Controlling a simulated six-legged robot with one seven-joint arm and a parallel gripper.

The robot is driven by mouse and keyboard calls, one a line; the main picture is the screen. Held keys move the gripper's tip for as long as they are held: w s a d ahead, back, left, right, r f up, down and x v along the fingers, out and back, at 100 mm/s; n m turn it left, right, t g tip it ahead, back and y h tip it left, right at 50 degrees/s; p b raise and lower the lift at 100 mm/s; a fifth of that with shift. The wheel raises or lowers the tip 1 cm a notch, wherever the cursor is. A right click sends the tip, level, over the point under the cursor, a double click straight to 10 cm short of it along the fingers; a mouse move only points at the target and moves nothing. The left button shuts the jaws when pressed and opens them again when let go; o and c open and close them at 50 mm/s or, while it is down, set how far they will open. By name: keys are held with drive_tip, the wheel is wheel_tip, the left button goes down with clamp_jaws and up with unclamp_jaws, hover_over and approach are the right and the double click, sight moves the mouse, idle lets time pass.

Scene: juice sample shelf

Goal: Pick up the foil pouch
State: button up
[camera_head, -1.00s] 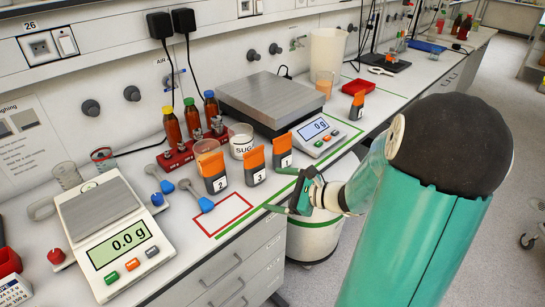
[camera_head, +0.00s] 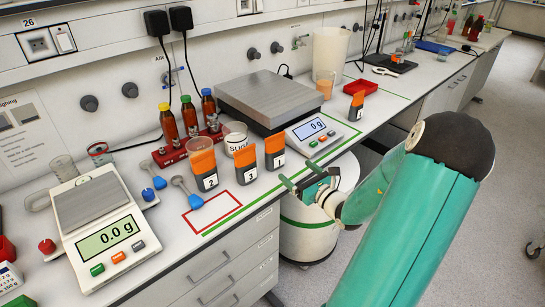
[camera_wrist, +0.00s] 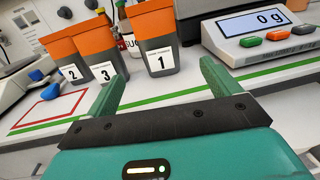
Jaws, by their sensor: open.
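Three grey pouches with orange tops stand in a row on the bench: pouch 2 (camera_head: 205,172), pouch 3 (camera_head: 246,164) and pouch 1 (camera_head: 275,153). A similar pouch (camera_head: 356,105) stands farther back by the red tray. My gripper (camera_head: 308,178) is open and empty, off the bench's front edge, right of and nearer than pouch 1. In the wrist view, my gripper's two fingers (camera_wrist: 162,75) are spread, and pouch 1 (camera_wrist: 155,45) stands beyond the gap between them, apart from them. Pouch 3 (camera_wrist: 97,50) and pouch 2 (camera_wrist: 68,58) show to its left.
A small balance (camera_head: 311,131) stands right of pouch 1, before a large steel-topped scale (camera_head: 268,98). A sugar jar (camera_head: 234,137) and a red rack (camera_head: 168,157) of bottles stand behind the pouches. A red outlined rectangle (camera_head: 212,230) is empty. A white bin (camera_head: 305,239) is below.

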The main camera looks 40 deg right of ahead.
sight(278, 155)
drive_tip(key=w, duration=1.2)
drive_tip(key=shift+w+d+r, duration=0.1)
drive_tip(key=shift+d+r, duration=0.05)
drive_tip(key=shift+d, duration=0.2)
drive_tip(key=c, duration=1.2)
drive_tip(key=shift+o, duration=0.2)
drive_tip(key=shift+r, duration=0.1)
